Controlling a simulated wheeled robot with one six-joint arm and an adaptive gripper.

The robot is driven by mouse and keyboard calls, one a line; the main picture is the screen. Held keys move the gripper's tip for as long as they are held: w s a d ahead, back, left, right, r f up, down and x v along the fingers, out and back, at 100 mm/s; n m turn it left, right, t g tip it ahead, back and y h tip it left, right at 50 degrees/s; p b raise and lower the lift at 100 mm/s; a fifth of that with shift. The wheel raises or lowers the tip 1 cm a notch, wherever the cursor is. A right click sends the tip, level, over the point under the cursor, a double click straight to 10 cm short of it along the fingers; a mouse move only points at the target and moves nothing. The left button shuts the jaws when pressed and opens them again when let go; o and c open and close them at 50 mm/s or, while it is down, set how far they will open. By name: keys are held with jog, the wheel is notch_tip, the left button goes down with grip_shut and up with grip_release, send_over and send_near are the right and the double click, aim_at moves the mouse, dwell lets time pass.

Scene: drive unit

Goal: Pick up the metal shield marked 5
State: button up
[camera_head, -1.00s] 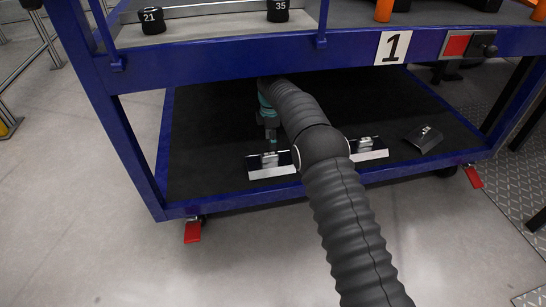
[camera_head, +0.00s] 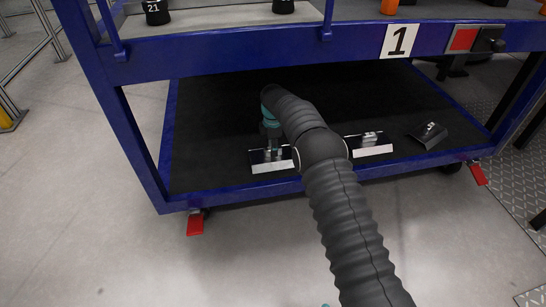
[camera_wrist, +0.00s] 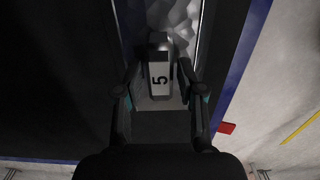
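The metal shield marked 5 (camera_wrist: 160,78) is in the upper middle of the wrist view. It has a shiny plate and a raised block bearing the black 5. In the head view it is the left shield (camera_head: 271,167) on the lower shelf, near the front edge, partly hidden by my gripper. My gripper (camera_wrist: 159,68) has one finger on each side of the raised block. The fingers look apart, with small gaps to the block; contact is not clear. In the head view my gripper (camera_head: 271,142) points down at the shield.
Two other shields lie on the lower shelf (camera_head: 215,110): one right of my arm (camera_head: 370,150), and a tilted one (camera_head: 428,136) farther right. The blue upper frame (camera_head: 250,58) of the cart runs above my arm. Two blue posts bound the left side.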

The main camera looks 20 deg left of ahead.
grip_shut()
jog(key=shift+r, duration=0.1)
